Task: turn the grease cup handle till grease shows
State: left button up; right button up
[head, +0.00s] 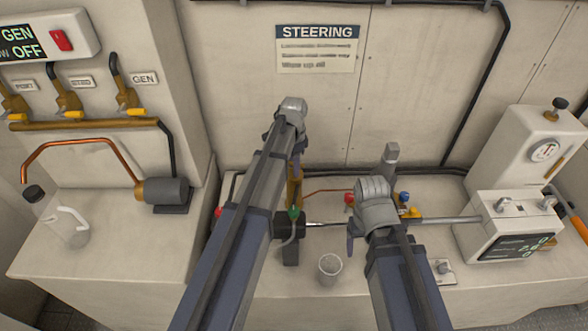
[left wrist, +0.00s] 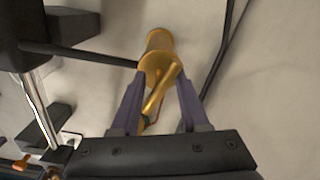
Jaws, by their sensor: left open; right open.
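The brass grease cup (head: 294,192) stands upright behind the steering rod, partly hidden by my left arm in the head view. In the left wrist view its round brass body (left wrist: 158,42) and slanting bar handle (left wrist: 160,90) show. My left gripper (left wrist: 161,82) is open, with one finger on each side of the handle and gaps visible. In the head view my left gripper (head: 298,166) is mostly hidden behind its arm. My right gripper (head: 351,240) is open over the bench near the rod, its far finger hidden. I cannot make out any grease.
A steel rod (head: 440,219) runs across the bench to a white box with a display (head: 510,232). A clear cup (head: 330,268) stands at the front. Red (head: 349,198) and blue (head: 404,197) knobs sit behind. A bottle (head: 62,225) and motor (head: 165,191) are at the left.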

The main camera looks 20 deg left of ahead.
pick_arm(q)
jog(key=shift+c, duration=0.2)
grip_shut()
dwell(0.4)
jog(key=shift+n, duration=1.6)
jog(key=shift+o, duration=0.2)
grip_release()
jog(key=shift+r, duration=0.15)
